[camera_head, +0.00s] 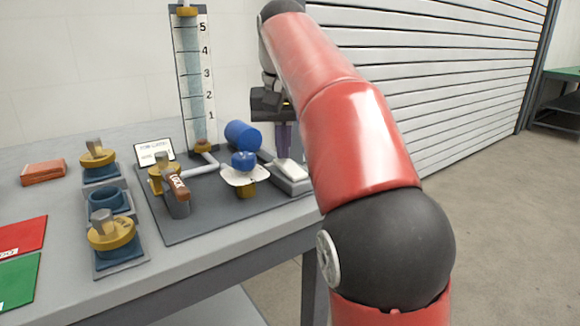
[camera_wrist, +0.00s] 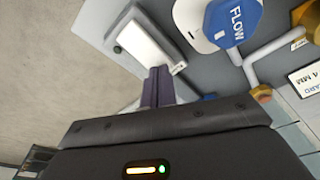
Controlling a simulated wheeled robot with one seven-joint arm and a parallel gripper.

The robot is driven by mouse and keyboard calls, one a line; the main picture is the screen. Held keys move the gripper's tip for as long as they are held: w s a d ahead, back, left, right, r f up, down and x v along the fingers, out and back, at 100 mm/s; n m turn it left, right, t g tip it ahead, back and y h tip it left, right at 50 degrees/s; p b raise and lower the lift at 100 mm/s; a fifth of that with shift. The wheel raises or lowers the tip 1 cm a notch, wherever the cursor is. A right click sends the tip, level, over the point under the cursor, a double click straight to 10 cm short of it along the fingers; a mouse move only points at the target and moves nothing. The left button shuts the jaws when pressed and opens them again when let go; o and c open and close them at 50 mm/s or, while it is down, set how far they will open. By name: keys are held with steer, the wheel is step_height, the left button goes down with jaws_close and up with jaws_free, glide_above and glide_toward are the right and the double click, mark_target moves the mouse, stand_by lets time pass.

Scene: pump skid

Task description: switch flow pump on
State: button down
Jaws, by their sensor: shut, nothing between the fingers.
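A white rocker switch (camera_head: 290,170) sits on a grey box at the right end of the dark skid plate. It shows in the wrist view as a white slab (camera_wrist: 146,45). The blue pump motor (camera_head: 242,135) lies behind it to the left. A blue knob (camera_head: 243,161) stands left of the switch; the wrist view reads "FLOW" on this knob (camera_wrist: 235,20). My gripper (camera_head: 284,146) is shut and empty, with its purple fingers pointing down just behind the switch. In the wrist view the fingertips (camera_wrist: 159,72) are at the box's edge; I cannot tell whether they touch.
A scaled clear tube (camera_head: 190,80) stands at the back. A brown-tagged "LOCK" handle (camera_head: 177,188) and yellow-capped valve parts (camera_head: 110,232) are on the left. A white label card (camera_head: 154,152) stands behind them. A slatted shutter (camera_head: 440,70) rises behind the table.

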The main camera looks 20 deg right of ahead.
steer(key=shift+f, duration=0.45)
steer(key=shift+r, duration=0.1)
step_height(320, 180, up, 3)
steer(key=shift+f+p, duration=0.2)
steer(key=shift+p, duration=0.95)
steer(key=shift+r, duration=2.15)
